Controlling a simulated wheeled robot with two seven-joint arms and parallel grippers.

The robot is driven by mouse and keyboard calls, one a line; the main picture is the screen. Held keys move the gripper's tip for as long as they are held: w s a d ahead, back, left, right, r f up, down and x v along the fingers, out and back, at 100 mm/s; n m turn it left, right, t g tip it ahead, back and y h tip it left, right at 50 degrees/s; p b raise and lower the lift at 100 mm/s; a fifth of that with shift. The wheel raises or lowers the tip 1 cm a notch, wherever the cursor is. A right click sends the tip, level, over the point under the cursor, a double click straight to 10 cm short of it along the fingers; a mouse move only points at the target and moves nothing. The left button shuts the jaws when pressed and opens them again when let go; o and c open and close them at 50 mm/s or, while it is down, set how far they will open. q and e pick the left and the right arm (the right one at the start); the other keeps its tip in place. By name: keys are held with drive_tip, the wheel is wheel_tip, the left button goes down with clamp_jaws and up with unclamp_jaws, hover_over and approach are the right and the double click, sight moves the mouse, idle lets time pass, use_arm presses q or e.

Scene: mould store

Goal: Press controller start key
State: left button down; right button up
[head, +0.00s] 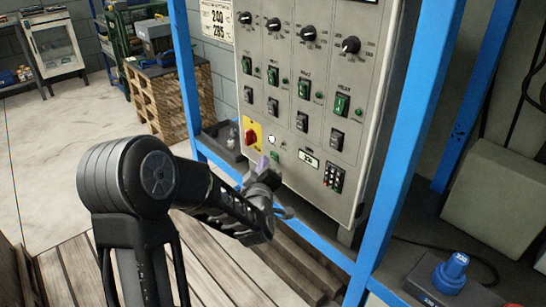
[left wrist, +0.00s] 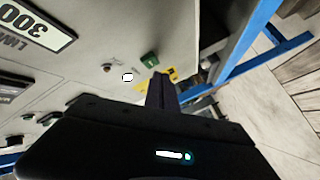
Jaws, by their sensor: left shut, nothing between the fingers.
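The controller (head: 300,90) is a pale grey panel in a blue frame, with dark knobs, green rocker switches and a lower row of small controls. A small green key (head: 275,155) sits under a white round lamp or button (head: 272,140); I take the green one as the start key, though its label is unreadable. My left gripper (head: 263,163) is shut and empty, its fingertips just left of and below the green key. In the left wrist view the green key (left wrist: 149,58) shows just beyond the fingertips (left wrist: 161,78). I cannot tell whether they touch. My right gripper is out of view.
A red switch (head: 250,136) on a yellow plate is left of the white lamp. A display (head: 309,160) and a keypad (head: 333,177) are to the right. Blue frame posts (head: 431,100) flank the panel. A blue-capped device (head: 450,272) stands at the lower right.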

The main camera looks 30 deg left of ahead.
use_arm(q)
drive_tip(key=shift+w, duration=0.2)
drive_tip(key=shift+w+d+b, duration=0.15)
drive_tip(key=shift+w+b, duration=0.1)
drive_tip(key=shift+b, duration=0.1)
drive_tip(key=shift+w+d, duration=0.1)
drive_tip(key=shift+w, duration=0.2)
idle(0.7)
drive_tip(key=shift+s+a+b, duration=0.2)
drive_tip(key=shift+s+b, duration=0.3)
drive_tip(key=shift+s, duration=0.25)
drive_tip(key=s, duration=0.1)
drive_tip(key=s+a+b, duration=0.1)
drive_tip(key=s, duration=0.2)
drive_tip(key=shift+s+a, duration=0.25)
drive_tip(key=shift+s, duration=0.15)
